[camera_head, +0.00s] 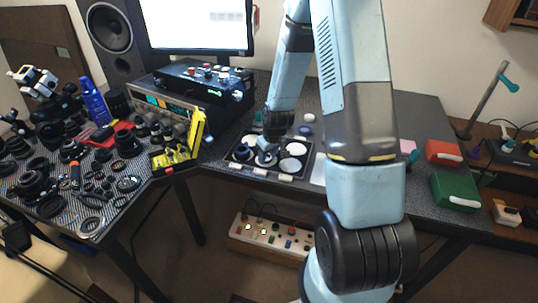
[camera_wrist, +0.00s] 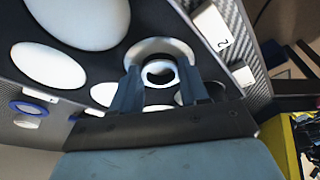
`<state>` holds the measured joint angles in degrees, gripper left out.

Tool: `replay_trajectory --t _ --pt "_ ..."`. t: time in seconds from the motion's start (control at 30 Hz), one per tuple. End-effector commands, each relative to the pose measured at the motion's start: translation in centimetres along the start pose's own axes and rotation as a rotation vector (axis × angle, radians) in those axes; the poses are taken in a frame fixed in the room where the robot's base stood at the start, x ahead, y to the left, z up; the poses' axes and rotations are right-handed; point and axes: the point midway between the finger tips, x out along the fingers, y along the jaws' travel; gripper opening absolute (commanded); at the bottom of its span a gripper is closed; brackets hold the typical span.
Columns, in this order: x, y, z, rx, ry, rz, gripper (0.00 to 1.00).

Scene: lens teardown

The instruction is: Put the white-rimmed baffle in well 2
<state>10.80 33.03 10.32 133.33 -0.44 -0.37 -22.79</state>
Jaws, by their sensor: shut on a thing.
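My gripper (camera_wrist: 158,85) is shut on the baffle (camera_wrist: 158,73), a small black ring with a pale rim and a pale centre, held between the two fingers in the wrist view. The baffle is over or inside a round white-floored well (camera_wrist: 158,46) beside the tile marked 2 (camera_wrist: 212,27). I cannot tell whether it touches the well floor. In the head view, my gripper (camera_head: 270,146) is down at the front middle of the black tray (camera_head: 272,175), and the baffle is mostly hidden by my fingers.
Other white-floored wells (camera_head: 290,165) surround it. A dark part with blue (camera_head: 242,152) sits in the left front well. A yellow holder (camera_head: 183,150) stands left of the tray. Lens parts crowd the left table. Red (camera_head: 444,151) and green (camera_head: 456,190) boxes are at right.

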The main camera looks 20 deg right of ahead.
Motion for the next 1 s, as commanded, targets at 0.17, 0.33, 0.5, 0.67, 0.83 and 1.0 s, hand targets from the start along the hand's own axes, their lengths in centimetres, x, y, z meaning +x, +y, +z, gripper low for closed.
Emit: replay_trajectory --t 0.17,0.33,0.5,0.67,0.83,1.0 --pt "0.5 0.0 0.2 0.000 -0.002 -0.001 0.17" --pt "1.0 0.0 0.5 0.001 -0.006 -0.002 0.17" --pt "1.3 0.0 0.7 0.003 -0.008 -0.003 0.17" --pt "1.3 0.1 0.8 0.004 -0.010 -0.003 0.55" --pt "1.3 0.1 0.9 0.005 -0.012 -0.004 0.55" --pt "0.9 0.0 0.8 0.004 -0.013 -0.005 0.55"
